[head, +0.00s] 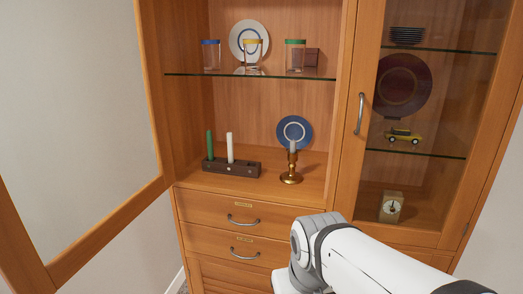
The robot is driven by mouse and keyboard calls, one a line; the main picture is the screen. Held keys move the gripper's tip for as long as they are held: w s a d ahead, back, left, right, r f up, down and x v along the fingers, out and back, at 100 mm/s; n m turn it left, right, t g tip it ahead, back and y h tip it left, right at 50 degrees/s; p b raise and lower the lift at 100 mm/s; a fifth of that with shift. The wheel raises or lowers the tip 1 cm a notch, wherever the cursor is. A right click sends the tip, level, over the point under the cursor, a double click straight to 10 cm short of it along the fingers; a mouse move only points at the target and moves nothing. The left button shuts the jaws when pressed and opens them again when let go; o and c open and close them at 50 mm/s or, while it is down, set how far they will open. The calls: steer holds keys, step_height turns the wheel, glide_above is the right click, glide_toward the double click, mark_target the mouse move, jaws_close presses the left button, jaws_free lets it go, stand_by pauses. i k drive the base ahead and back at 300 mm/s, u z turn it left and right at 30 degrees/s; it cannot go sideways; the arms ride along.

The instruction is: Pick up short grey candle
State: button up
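The short grey candle (293,146) stands upright in a brass candlestick (291,170) on the wooden cabinet shelf, toward its right side. A blue plate with a pale ring (294,129) leans behind it. To the left, a dark wooden holder (232,168) bears a tall green candle (210,144) and a white candle (230,147). My white arm reaches in from the bottom right, below and in front of the candlestick. My gripper is out of the frame, so its fingers do not show.
A glass shelf (250,76) above holds jars with coloured lids and a plate. The left cabinet door (80,245) stands open. The right glass door (344,150) is shut, with a handle (361,114). Drawers (215,205) lie below the shelf. Bare shelf shows between holder and candlestick.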

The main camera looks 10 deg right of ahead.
mark_target(293, 143)
steer(key=z, duration=0.05)
steer(key=i, duration=0.45)
steer(key=z, duration=0.75)
